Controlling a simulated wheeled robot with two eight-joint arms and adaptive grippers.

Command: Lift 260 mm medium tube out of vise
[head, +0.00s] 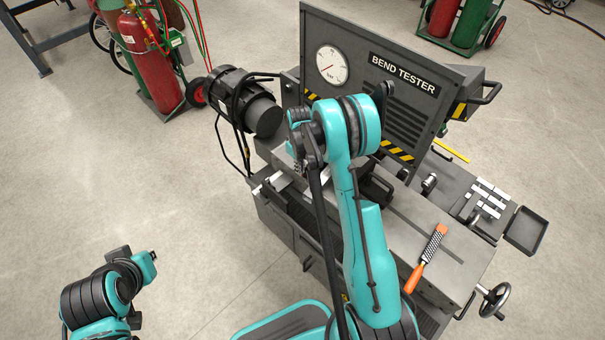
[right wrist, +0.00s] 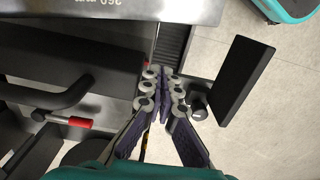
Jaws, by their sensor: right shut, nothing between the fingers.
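My right gripper (right wrist: 163,88) is shut with its fingers together and nothing between them. In the head view my right arm covers most of it, over the left end of the grey bend tester bench (head: 455,232). In the right wrist view it hangs beside a grey plate (right wrist: 150,8) with upside-down lettering that reads "260 mm". I cannot make out the medium tube or clearly identify the vise in either view. My left gripper (head: 148,264) is at the lower left, away from the bench; its jaws are too small to read.
The bend tester panel (head: 425,78) with a gauge rises behind the bench. An orange-handled rasp (head: 427,257) lies on the bench, and a handwheel (head: 493,300) sticks out at right. A black cylinder (head: 238,102) juts left. Gas bottles (head: 150,60) stand back left. Floor at left is clear.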

